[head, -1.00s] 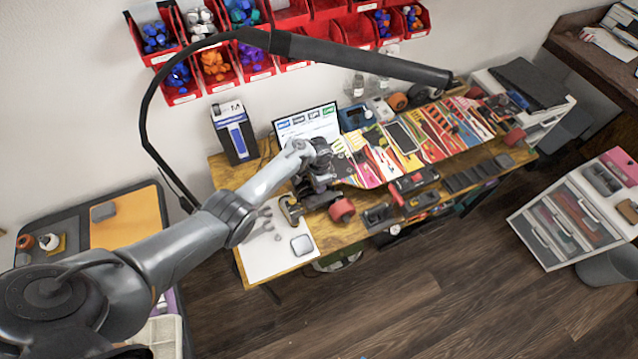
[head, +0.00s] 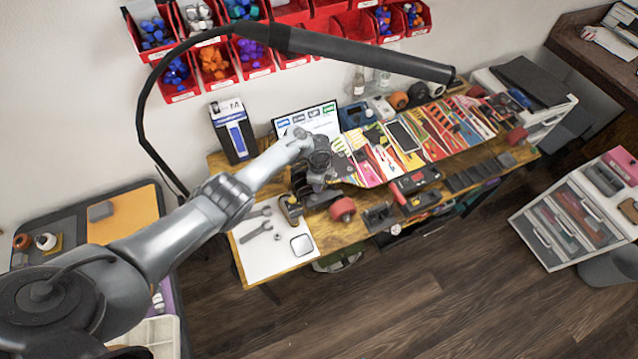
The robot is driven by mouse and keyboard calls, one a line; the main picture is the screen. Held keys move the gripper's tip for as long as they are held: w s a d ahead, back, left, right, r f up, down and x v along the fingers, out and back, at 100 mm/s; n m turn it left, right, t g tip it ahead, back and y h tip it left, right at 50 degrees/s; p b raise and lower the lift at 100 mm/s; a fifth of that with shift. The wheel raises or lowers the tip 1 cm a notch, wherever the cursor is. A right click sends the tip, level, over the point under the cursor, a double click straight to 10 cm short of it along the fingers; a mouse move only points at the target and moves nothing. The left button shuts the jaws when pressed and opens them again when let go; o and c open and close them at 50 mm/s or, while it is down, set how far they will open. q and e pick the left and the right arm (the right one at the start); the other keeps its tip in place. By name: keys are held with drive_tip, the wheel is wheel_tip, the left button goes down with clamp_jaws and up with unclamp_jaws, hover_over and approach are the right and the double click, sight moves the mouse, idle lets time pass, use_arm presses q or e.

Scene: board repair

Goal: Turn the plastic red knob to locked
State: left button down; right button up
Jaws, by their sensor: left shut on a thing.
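My left gripper (head: 316,194) is in the middle of the head view, pointing down at the workbench's front left part. It is shut on what seems to be the red knob, which the fingers and wrist hide, so I cannot read its position. A dark bar-like device lies under the gripper, with a yellow-and-black part (head: 290,209) at its left and a round red wheel-like part (head: 342,209) at its right, clear of the fingers. My right gripper is not in view.
The wooden workbench (head: 300,262) carries a white sheet with wrenches (head: 257,224) and a small square case (head: 301,245) left of the gripper. A screen (head: 306,122) stands behind. Colourful boards (head: 390,150) and a red-and-black tool (head: 415,180) lie to the right.

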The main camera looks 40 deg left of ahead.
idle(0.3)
use_arm(q)
drive_tip(key=c, duration=1)
unclamp_jaws()
